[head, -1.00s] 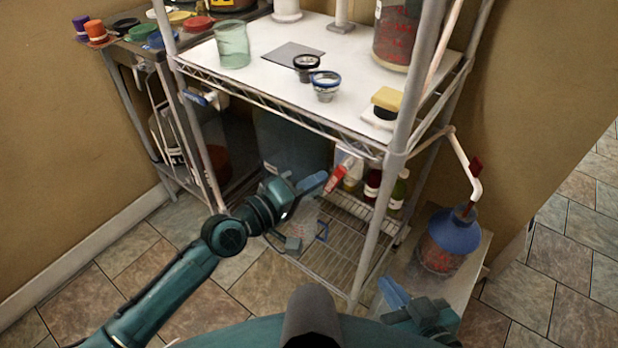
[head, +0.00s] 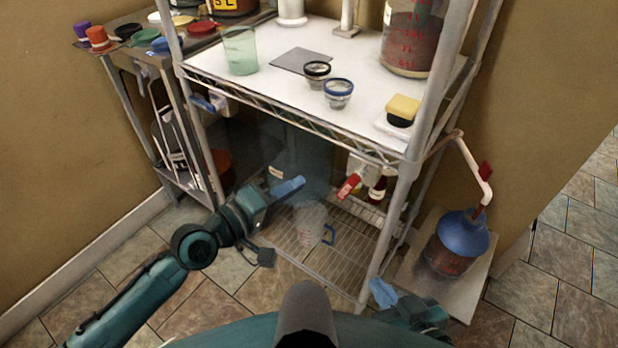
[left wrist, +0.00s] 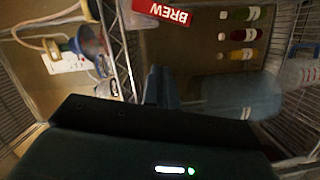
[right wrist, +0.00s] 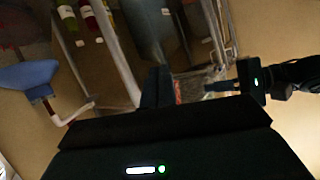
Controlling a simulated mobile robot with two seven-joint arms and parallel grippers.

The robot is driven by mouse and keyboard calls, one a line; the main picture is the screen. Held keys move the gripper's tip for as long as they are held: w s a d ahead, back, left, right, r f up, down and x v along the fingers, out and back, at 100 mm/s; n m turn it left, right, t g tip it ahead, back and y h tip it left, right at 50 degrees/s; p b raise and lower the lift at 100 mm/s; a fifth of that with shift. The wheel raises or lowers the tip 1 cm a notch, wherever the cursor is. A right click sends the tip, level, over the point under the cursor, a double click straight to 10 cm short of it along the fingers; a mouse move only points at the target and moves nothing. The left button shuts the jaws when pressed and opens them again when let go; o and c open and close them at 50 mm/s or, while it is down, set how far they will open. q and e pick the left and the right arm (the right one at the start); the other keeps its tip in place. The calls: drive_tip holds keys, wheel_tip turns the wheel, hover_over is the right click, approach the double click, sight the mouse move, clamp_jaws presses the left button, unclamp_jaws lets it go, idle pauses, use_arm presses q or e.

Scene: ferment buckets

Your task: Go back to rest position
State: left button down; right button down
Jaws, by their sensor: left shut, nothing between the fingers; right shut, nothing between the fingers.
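My left gripper (head: 290,188) is shut and empty. It points right, in front of the shelf unit and below its white top, above a clear measuring jug (head: 309,222) on the lower wire shelf. In the left wrist view its fingers (left wrist: 162,88) are together. My right gripper (head: 381,292) is shut and empty at the lower right, in front of the shelf post and left of the blue-topped bucket. In the right wrist view its fingers (right wrist: 157,88) are together.
A bucket with a blue funnel (head: 462,236) stands at right. The floor at left is clear.

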use_arm(q)
drive_tip(key=v, duration=0.5)
use_arm(e)
drive_tip(key=shift+d+r, duration=0.25)
drive_tip(key=shift+d, duration=0.25)
